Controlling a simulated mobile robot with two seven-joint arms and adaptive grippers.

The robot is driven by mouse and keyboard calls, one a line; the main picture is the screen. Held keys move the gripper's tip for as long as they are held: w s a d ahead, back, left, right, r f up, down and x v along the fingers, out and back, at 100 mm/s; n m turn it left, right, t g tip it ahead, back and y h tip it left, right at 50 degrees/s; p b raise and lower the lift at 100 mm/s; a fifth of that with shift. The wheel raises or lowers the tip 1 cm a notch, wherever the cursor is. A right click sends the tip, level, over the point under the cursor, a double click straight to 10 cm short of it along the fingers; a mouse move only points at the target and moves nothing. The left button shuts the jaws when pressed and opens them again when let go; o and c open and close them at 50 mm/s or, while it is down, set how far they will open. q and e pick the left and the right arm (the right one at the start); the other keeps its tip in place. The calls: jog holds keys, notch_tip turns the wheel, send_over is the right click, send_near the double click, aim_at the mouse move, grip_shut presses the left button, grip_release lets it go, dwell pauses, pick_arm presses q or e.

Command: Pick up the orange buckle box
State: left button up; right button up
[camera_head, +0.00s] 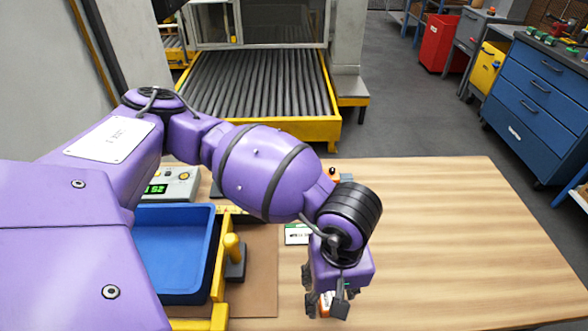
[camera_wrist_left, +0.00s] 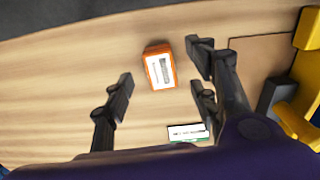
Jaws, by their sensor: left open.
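The orange buckle box (camera_wrist_left: 159,66), with a white label on its top, lies on the wooden table in the left wrist view. It sits in the gap between the spread fingers of my left gripper (camera_wrist_left: 158,84), apart from them in that picture. In the head view my left gripper (camera_head: 328,302) points down over the table's front part. Only a small part of the orange box (camera_head: 325,304) shows there between the fingers; the rest is hidden. My left gripper is open and holds nothing. My right gripper is not in view.
A green and white box (camera_head: 298,234) lies behind the gripper and also shows in the left wrist view (camera_wrist_left: 188,132). A blue tray (camera_head: 172,250) and a yellow-handled fixture (camera_head: 233,250) stand to the left. The table's right side (camera_head: 460,240) is clear.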

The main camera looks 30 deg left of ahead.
aim_at(329, 296)
pick_arm(q)
jog(key=f, duration=0.5)
jog(key=shift+w+a+f, duration=0.1)
jog(key=shift+w+a, duration=0.2)
jog(key=shift+w, duration=0.05)
grip_shut()
jog(key=shift+w, duration=0.1)
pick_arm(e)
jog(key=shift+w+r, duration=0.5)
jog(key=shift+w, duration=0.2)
pick_arm(q)
jog(key=shift+r+p, duration=0.2)
jog(key=shift+p, duration=0.1)
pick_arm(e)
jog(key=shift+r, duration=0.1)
